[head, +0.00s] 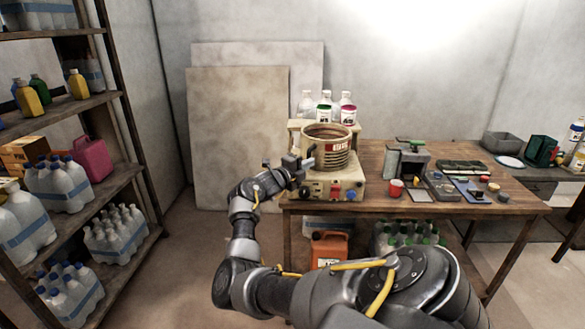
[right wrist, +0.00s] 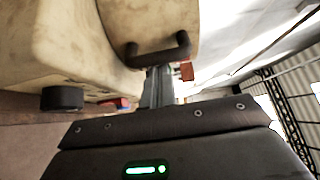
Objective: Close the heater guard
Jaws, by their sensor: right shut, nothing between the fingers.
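The heater (head: 349,189) is a cream box with knobs and coloured buttons on its front, at the table's left end. A round ribbed vat (head: 329,152) with a red and white label stands on it. In the right wrist view a cream panel (right wrist: 165,18) with a dark bar handle (right wrist: 158,52) shows beside the cream body; it looks like the guard. My right gripper (head: 302,160) is at the heater's left side. Its shut, empty fingers (right wrist: 158,84) lie close to the handle; I cannot tell whether they touch it. My left gripper is not in view.
Bottles (head: 325,110) stand behind the vat. A shelf rack (head: 125,182) with bottles is at left. Floor between rack and table is open.

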